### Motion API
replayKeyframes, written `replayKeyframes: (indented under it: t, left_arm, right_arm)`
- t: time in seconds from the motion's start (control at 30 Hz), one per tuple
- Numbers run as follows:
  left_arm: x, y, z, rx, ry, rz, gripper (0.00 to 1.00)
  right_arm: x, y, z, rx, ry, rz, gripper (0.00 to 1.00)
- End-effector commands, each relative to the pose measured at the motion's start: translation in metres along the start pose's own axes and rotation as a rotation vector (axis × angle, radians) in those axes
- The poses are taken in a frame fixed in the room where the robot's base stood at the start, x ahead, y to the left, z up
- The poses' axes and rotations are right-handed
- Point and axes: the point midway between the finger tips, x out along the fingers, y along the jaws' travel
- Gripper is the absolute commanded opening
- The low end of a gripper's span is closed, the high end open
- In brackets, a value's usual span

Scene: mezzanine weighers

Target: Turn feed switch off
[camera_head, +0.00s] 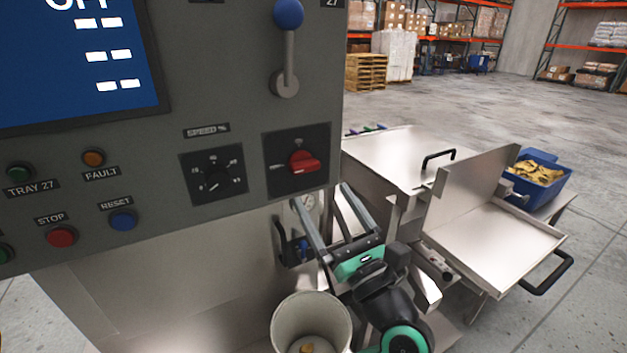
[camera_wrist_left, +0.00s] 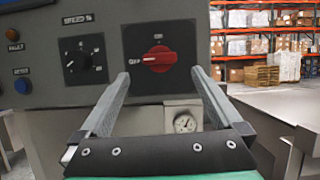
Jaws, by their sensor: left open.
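The feed switch is a red rotary handle (camera_head: 303,162) on a dark square plate at the lower right of the grey control panel. It also shows in the left wrist view (camera_wrist_left: 158,59), where its handle lies about level, beside a label on its left that appears to read OFF. My left gripper (camera_head: 321,195) is open and empty, its fingers pointing up toward the panel just below the switch. In the left wrist view the fingertips (camera_wrist_left: 159,75) stand on either side of the switch, apart from it. My right gripper is in neither view.
The speed dial (camera_head: 213,180) sits left of the switch, and a blue-knobbed lever (camera_head: 286,50) stands above it. A blue screen (camera_head: 75,70) partly reads OFF. A pale bucket (camera_head: 312,318) is below. Steel trays (camera_head: 495,245) and a blue bin (camera_head: 545,160) are at right.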

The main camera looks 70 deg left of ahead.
Motion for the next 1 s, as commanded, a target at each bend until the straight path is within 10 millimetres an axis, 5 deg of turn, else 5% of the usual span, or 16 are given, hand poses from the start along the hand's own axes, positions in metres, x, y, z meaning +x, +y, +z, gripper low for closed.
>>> replayKeyframes:
  t: [0.1, 0.3, 0.87, 1.0]
  left_arm:
    - [-0.025, -0.001, 0.0, 0.001, -0.001, -0.003, 1.0]
    - [-0.043, 0.0, 0.0, 0.0, -0.001, 0.001, 1.0]
    - [-0.042, 0.001, 0.0, 0.001, -0.001, 0.003, 1.0]
    - [-0.021, 0.015, 0.019, -0.054, 0.005, 0.066, 1.0]
  right_arm:
    - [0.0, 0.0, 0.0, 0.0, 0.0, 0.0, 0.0]
    - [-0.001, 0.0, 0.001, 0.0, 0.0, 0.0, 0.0]
    - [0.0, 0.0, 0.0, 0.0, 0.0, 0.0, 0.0]
    - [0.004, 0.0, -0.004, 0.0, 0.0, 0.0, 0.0]
